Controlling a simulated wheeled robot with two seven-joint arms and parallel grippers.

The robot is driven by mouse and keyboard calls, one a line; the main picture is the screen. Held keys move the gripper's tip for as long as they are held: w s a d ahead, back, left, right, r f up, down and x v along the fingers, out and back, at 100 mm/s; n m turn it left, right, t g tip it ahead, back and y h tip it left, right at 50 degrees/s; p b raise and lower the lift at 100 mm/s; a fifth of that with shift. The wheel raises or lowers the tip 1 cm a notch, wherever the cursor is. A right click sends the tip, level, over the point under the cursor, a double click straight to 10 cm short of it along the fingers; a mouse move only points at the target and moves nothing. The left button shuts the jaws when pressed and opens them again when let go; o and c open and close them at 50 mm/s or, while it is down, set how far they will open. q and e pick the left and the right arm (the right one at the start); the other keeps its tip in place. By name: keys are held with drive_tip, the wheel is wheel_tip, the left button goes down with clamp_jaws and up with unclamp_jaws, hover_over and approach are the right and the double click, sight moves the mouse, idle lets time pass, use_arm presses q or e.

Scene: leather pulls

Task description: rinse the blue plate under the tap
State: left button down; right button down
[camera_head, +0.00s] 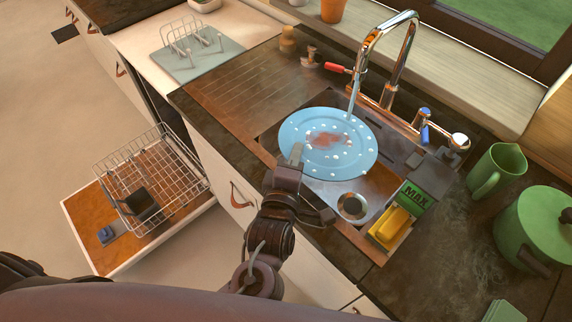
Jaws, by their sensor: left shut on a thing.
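The blue plate (358,150) is over the sink (375,185), with a reddish-brown smear in its middle and several small white spots around it. My left gripper (294,156) is shut on the near left rim of the plate. The chrome tap (388,50) arches over the sink from behind. A thin stream of water (352,98) comes down from its spout and meets the far edge of the plate. My right gripper is not in view.
A green jug (496,170) and green pot (536,228) stand on the right. An open dishwasher with a wire rack (150,180) lies left. The ribbed drainer (235,95) is clear.

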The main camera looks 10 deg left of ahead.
sight(323, 134)
use_arm(q)
drive_tip(key=w+d+b, duration=0.1)
drive_tip(key=w, duration=0.1)
drive_tip(key=w+d+b, duration=0.1)
drive_tip(key=w, duration=0.2)
drive_tip(key=w+d+f, duration=0.1)
drive_tip(key=w, duration=0.1)
drive_tip(key=shift+w+d+f+b, duration=0.1)
drive_tip(key=shift+w+d+b, duration=0.05)
drive_tip(key=shift+d+b, duration=0.25)
drive_tip(key=shift+w+d, duration=0.15)
drive_tip(key=shift+w, duration=0.1)
drive_tip(key=shift+s+d, duration=0.1)
drive_tip(key=shift+d, duration=0.05)
drive_tip(key=shift+s+d, duration=0.1)
drive_tip(key=shift+d, duration=0.15)
drive_tip(key=shift+s+a, duration=0.2)
drive_tip(key=shift+s, duration=0.3)
drive_tip(key=s+a, duration=0.1)
drive_tip(key=s, duration=0.1)
drive_tip(key=s+a+p, duration=0.1)
drive_tip(key=s, duration=0.1)
drive_tip(key=s+a, duration=0.1)
drive_tip(key=shift+s+p, duration=0.4)
